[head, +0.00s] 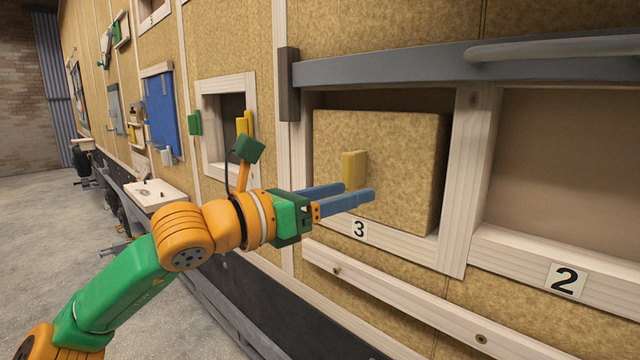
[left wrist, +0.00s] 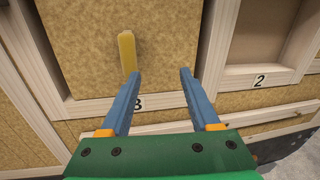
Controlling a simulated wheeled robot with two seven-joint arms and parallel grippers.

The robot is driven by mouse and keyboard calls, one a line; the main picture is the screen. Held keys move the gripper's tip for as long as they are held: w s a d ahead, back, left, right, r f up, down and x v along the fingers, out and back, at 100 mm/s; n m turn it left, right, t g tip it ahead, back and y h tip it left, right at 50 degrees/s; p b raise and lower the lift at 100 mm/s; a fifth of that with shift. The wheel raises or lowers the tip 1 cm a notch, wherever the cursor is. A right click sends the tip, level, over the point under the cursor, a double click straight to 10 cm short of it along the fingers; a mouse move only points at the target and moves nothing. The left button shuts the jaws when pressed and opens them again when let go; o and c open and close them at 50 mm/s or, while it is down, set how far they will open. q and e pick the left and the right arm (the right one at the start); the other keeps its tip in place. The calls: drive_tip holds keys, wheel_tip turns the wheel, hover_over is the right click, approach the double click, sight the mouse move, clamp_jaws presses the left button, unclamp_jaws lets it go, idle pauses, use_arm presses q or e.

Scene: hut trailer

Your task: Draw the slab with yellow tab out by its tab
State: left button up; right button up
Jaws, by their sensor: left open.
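The slab (head: 400,150) is a thick tan speckled block seated in the wooden-framed bay labelled 3. Its yellow tab (head: 353,168) stands upright on the front face, left of the slab's middle. My left gripper (head: 357,194) is open, its two blue fingers just below and in front of the tab, with nothing between them. In the left wrist view the slab (left wrist: 85,50) fills the upper left, and the tab (left wrist: 127,52) stands beyond the left fingertip, left of the gap between the fingers. I cannot tell if that finger touches it. My right gripper is not in view.
The empty bay labelled 2 (head: 567,280) is to the right, past a wooden post (head: 466,180). A grey rail (head: 400,67) runs above the bays. A wooden ledge (head: 430,300) runs below. A smaller framed opening (head: 205,130) is at the left.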

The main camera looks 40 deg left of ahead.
sight(344, 167)
use_arm(q)
drive_tip(key=a+y, duration=0.1)
drive_tip(key=a+r+y, duration=0.1)
drive_tip(key=a+r+n, duration=0.1)
drive_tip(key=shift+s+a+r+t+y, duration=0.1)
drive_tip(key=shift+s+a+t+y, duration=0.2)
drive_tip(key=shift+s+y, duration=0.1)
drive_tip(key=w+p, duration=0.2)
drive_tip(key=p, duration=0.1)
drive_tip(key=w+p, duration=0.2)
drive_tip(key=p, duration=0.1)
drive_tip(key=w+p, duration=0.2)
drive_tip(key=p, duration=0.1)
drive_tip(key=shift+d+r, duration=0.15)
drive_tip(key=shift+r, duration=0.2)
drive_tip(key=shift+w+f+p, duration=0.2)
drive_tip(key=shift+w+p, duration=0.1)
drive_tip(key=shift+p, duration=0.3)
drive_tip(key=shift+w+d+f, duration=0.1)
drive_tip(key=shift+w+f, duration=0.1)
drive_tip(key=shift+w, duration=0.05)
drive_tip(key=shift+f, duration=0.2)
clamp_jaws()
